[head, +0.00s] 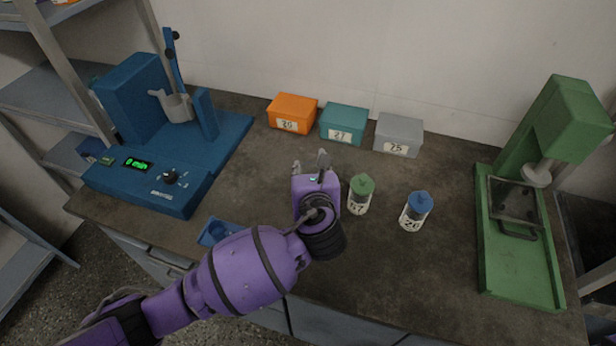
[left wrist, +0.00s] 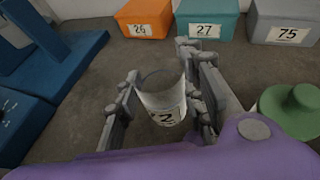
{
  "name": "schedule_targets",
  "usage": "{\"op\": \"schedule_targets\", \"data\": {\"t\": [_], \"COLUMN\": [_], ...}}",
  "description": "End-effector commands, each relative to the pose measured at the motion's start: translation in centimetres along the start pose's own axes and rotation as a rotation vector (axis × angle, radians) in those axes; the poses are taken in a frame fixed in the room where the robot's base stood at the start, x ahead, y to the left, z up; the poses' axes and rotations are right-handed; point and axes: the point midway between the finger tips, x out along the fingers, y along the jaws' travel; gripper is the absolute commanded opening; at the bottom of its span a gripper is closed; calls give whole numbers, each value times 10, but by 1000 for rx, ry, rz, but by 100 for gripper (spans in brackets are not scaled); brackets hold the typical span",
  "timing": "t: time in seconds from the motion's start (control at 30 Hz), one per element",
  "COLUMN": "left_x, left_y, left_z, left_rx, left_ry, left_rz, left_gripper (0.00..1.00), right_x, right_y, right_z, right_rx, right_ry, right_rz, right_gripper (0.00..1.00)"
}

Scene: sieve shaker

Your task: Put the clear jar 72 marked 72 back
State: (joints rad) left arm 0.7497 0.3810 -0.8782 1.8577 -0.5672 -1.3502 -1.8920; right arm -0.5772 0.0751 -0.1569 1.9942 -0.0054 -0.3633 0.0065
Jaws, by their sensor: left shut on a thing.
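The clear jar 72 (left wrist: 163,100) stands between the fingers of my left gripper in the left wrist view. It looks open at the top, and its white label shows a 2, with the digit before it partly cut off. My left gripper (head: 312,165) is shut on this jar, over the middle of the bench in the head view. The gripper hides the jar there. I cannot tell whether the jar's base touches the bench. My right gripper is in neither view.
Orange (head: 292,113), teal (head: 343,122) and grey (head: 398,134) labelled boxes line the wall. Green-lidded (head: 360,194) and blue-lidded (head: 415,211) jars stand right of the gripper. A blue machine (head: 150,160) is left, a green press (head: 520,240) right. A small blue tray (head: 212,235) lies near the front edge.

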Motion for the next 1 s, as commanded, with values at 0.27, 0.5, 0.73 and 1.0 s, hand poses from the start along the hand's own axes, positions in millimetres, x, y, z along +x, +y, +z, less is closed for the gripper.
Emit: {"op": "schedule_targets", "data": {"t": [0.27, 0.5, 0.73, 1.0], "left_x": [18, 20, 21, 21], "left_y": [6, 5, 5, 5], "left_z": [-30, -33, -34, -35], "left_rx": [1, 0, 0, 0], "left_ry": [3, -2, -1, -1], "left_rz": [0, -1, -2, -1], "left_gripper": [7, 7, 46, 55], "right_x": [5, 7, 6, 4], "right_y": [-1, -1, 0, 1], "right_z": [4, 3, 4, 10], "right_rx": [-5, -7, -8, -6], "right_ry": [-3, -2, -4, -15], "right_rz": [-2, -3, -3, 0], "right_gripper": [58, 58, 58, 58]}}
